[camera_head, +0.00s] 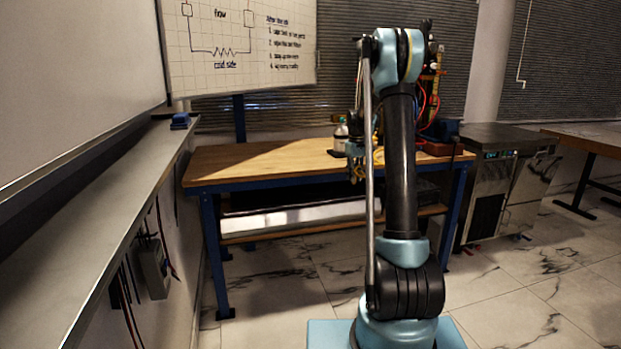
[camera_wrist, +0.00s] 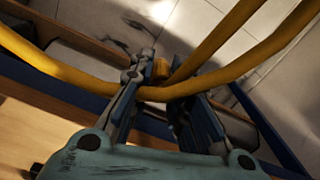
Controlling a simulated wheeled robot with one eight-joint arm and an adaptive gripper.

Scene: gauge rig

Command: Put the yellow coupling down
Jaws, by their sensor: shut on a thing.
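My gripper (camera_wrist: 160,84) is shut on the yellow coupling (camera_wrist: 161,69), a small yellow piece between the fingertips in the wrist view. Yellow hose (camera_wrist: 70,76) runs across the fingers in that view and partly covers them. In the head view my gripper (camera_head: 356,172) is small and dark, pointing down at the workbench's front edge, with a bit of yellow at its tips. My own arm hides part of the bench behind it. I cannot tell how far the coupling is from any surface.
The workbench (camera_head: 250,160) has a wooden top, blue frame and lower shelf. A bottle (camera_head: 341,134) stands on it near my gripper. A rig with a yellow tube and red hoses (camera_head: 430,95) stands at the right end. The bench top's left half is clear. A metal cabinet (camera_head: 505,180) stands right.

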